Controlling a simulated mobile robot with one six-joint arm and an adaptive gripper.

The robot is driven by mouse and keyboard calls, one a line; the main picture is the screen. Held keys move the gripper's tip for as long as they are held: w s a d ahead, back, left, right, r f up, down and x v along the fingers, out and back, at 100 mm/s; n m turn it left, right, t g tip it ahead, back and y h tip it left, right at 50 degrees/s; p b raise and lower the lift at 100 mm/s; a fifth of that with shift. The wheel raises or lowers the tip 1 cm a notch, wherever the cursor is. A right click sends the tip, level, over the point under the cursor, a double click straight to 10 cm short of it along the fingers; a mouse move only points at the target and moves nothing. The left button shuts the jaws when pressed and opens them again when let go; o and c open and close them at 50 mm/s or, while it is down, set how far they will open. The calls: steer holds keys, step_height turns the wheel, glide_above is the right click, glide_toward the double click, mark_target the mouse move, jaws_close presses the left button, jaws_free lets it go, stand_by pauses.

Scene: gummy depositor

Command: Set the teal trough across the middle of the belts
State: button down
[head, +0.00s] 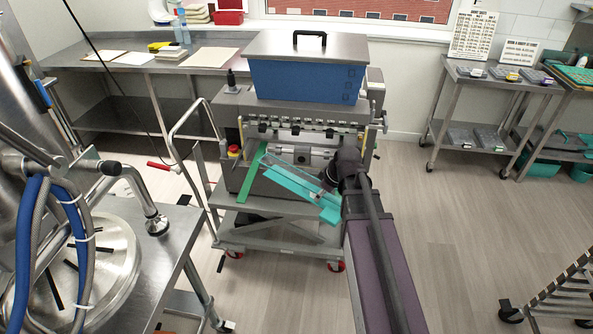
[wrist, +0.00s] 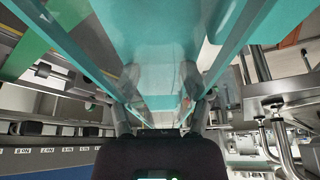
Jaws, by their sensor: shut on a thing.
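My gripper (head: 328,180) is in front of the depositor and is shut on the teal trough (head: 297,187). In the head view the trough slants down to the right, its left end close to the machine's front. In the wrist view the trough (wrist: 160,55) fills the top middle, with gripper fingers at both sides of it. A narrow green strip (head: 252,176), apparently a belt, slopes down the machine's front left of the trough; green also shows at the wrist view's upper left (wrist: 22,38). Other belts are hidden or cannot be made out.
The depositor (head: 228,122) carries a blue hopper (head: 305,82) with a lidded top and stands on a wheeled grey frame (head: 275,236). A steel table (head: 165,245) with a round lid and hoses is at left. Floor is open on the right.

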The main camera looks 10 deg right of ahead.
steer(key=n, duration=0.2)
steer(key=w+n+g, duration=0.1)
steer(key=shift+a+r+n+y, duration=0.25)
steer(key=shift+a+n+y, duration=0.05)
steer(key=shift+a+y, duration=0.1)
steer(key=shift+a+n+g, duration=0.2)
steer(key=shift+n+g, duration=0.2)
steer(key=shift+n, duration=0.6)
steer(key=b, duration=0.1)
glide_above(305, 170)
steer(key=s, duration=0.5)
steer(key=shift+a+f, duration=0.4)
steer(key=shift+f, duration=0.25)
steer(key=shift+w, duration=0.15)
steer(key=shift+w+f+b, duration=0.3)
steer(key=shift+f+b, duration=0.6)
steer(key=shift+f, duration=0.05)
steer(key=shift+w+f+b, duration=0.3)
steer(key=shift+f+b, duration=0.6)
